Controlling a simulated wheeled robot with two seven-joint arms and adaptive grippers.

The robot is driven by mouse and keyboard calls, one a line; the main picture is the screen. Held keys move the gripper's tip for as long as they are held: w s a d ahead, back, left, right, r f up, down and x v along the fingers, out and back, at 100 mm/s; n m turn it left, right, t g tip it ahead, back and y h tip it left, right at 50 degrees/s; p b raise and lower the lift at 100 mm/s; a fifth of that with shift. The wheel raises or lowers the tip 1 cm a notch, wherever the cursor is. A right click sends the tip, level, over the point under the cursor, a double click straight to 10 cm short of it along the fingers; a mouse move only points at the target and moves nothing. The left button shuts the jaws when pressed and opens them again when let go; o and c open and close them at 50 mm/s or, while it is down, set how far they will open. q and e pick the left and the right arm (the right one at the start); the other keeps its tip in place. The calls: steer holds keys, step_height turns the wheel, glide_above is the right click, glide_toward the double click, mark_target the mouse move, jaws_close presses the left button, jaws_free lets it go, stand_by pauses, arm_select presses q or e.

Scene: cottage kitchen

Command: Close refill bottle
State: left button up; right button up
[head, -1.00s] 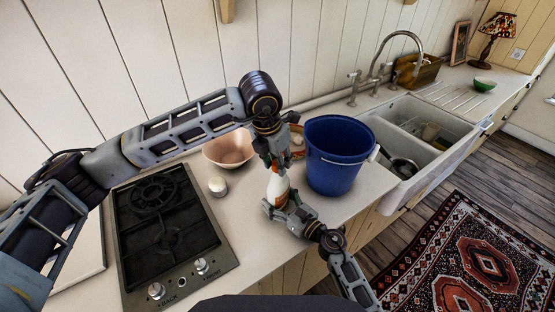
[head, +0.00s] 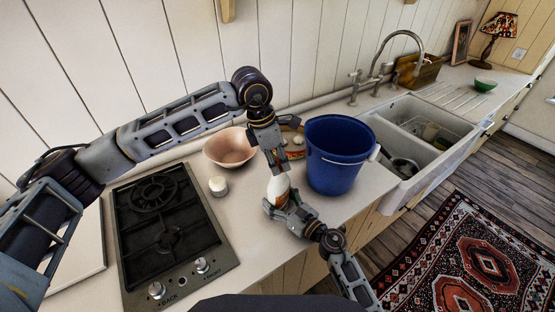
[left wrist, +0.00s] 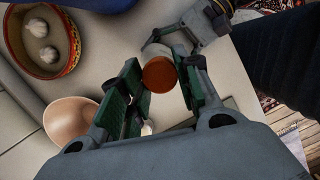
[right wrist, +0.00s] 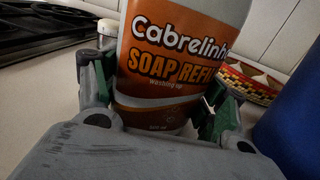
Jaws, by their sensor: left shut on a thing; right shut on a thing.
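The refill bottle (head: 279,186), white with an orange label, stands upright on the counter in the head view. Its label reads "Soap Refill" in the right wrist view (right wrist: 172,62). My right gripper (head: 281,207) is shut around the lower part of the bottle from the front right. My left gripper (head: 277,167) reaches down from above and is shut on the round orange cap (left wrist: 159,74) at the bottle's top. The fingers hide the neck, so I cannot tell how far the cap is seated.
A blue bucket (head: 337,165) stands close to the right of the bottle. A pink bowl (head: 229,147) and a patterned bowl with garlic (left wrist: 66,60) are behind. A small white jar (head: 218,186) and a gas hob (head: 165,235) are to the left. The sink (head: 440,115) lies beyond the bucket.

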arm_select(q)
steer(key=m+g, duration=0.1)
steer(key=m, duration=0.3)
steer(key=shift+w, duration=0.1)
steer(key=m, duration=0.3)
steer(key=shift+w+m+g, duration=0.1)
steer(key=shift+m+g, duration=0.3)
steer(key=m+g, duration=0.1)
steer(key=m, duration=0.3)
steer(key=shift+y, duration=0.3)
steer(key=m, duration=0.4)
steer(key=shift+w+d+y, duration=0.1)
steer(key=shift+y, duration=0.3)
steer(key=m, duration=0.4)
steer(key=shift+g+y, duration=0.4)
steer(key=m+y, duration=0.1)
steer(key=m, duration=0.2)
steer(key=shift+d+m, duration=0.15)
steer(key=shift+m, duration=0.25)
steer(key=m, duration=0.4)
steer(key=shift+d+y, duration=0.1)
steer(key=shift+y, duration=0.3)
steer(key=m+t+y, duration=0.1)
steer(key=m, duration=0.3)
steer(key=shift+f, duration=0.1)
